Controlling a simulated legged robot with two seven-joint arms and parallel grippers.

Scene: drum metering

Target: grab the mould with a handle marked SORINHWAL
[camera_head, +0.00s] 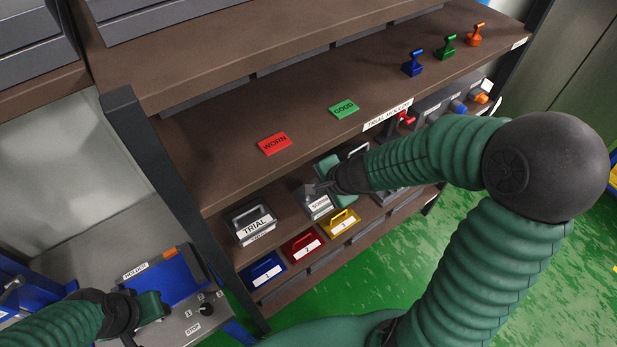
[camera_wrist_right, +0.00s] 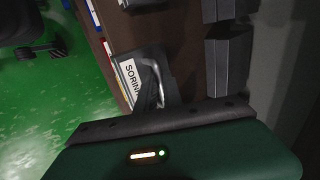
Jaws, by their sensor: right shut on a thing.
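The grey mould (camera_head: 318,207) has a white label that reads "SORIN…", the rest being hidden. It is on the middle shelf, right of the mould labelled TRIAL (camera_head: 252,222). My right gripper (camera_head: 318,187) is shut on this mould's handle. In the right wrist view, the mould (camera_wrist_right: 130,78) with its partly visible label and metal handle (camera_wrist_right: 152,92) lies at my right gripper's fingers. My left gripper (camera_head: 152,308) is at the lower left near a blue panel (camera_head: 172,277); its jaws do not show clearly.
A red WORN plate (camera_head: 274,144) and a green GOOD plate (camera_head: 344,108) are on the shelf above. Other grey moulds stand close to the right. Green floor is open in front.

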